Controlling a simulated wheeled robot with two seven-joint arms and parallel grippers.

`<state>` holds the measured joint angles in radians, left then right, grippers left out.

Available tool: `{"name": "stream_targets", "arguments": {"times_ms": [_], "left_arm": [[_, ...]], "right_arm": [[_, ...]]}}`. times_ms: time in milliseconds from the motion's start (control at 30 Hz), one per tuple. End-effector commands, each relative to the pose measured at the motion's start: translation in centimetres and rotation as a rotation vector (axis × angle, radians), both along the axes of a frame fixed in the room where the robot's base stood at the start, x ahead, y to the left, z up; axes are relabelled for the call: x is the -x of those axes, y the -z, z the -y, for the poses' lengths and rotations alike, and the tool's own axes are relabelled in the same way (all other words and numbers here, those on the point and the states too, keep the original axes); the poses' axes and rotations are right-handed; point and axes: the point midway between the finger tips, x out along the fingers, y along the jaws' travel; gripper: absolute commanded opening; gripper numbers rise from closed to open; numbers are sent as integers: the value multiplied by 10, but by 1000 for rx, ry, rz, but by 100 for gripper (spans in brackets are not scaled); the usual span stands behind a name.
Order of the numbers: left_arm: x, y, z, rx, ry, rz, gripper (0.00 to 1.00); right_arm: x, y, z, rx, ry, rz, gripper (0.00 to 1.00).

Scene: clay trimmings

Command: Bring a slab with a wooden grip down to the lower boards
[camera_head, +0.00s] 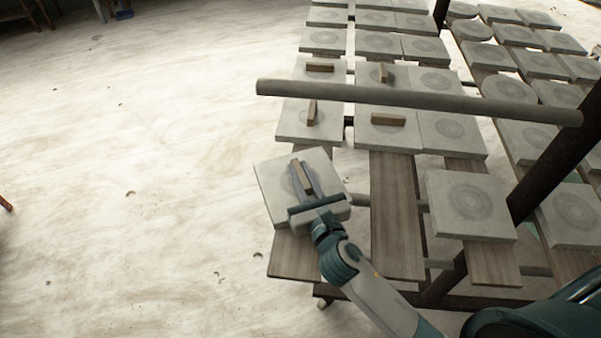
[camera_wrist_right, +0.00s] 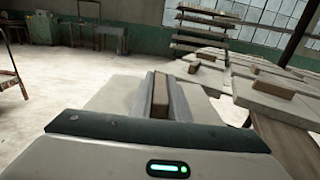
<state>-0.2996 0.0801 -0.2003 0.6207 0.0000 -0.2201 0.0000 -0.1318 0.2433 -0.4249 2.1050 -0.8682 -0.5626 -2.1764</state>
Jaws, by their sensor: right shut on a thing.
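My right gripper (camera_head: 303,179) is shut on the wooden grip (camera_head: 301,173) of a grey square slab (camera_head: 270,180). The slab sits over the front left board (camera_head: 295,256); I cannot tell whether it rests on the board or hangs just above it. In the right wrist view the wooden grip (camera_wrist_right: 160,90) stands between the two fingers (camera_wrist_right: 161,97), with the slab (camera_wrist_right: 113,97) beneath. Several other slabs with wooden grips lie behind, one with its grip lying crosswise (camera_head: 388,119). My left gripper is not in view.
A grey horizontal bar (camera_head: 410,98) crosses above the boards, joined to a dark post (camera_head: 548,160) on the right. A bare board (camera_head: 396,215) lies right of the held slab. A slab without a grip (camera_head: 470,205) sits farther right. Pale open floor (camera_head: 130,180) fills the left.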

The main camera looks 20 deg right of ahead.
Motion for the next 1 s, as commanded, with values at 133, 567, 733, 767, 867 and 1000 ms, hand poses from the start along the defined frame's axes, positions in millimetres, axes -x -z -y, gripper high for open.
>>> {"name": "stream_targets", "arguments": {"times_ms": [133,567,733,767,867,1000], "left_arm": [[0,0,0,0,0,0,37],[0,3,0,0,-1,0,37],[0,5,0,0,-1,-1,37],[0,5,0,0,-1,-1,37],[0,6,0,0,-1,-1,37],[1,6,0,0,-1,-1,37]], "right_arm": [[0,-3,0,0,-1,6,0],[0,3,0,0,-1,6,0],[0,5,0,0,-1,6,0],[0,5,0,-1,-1,6,0],[0,7,0,0,-1,6,0],[0,9,0,0,-1,5,18]]}}
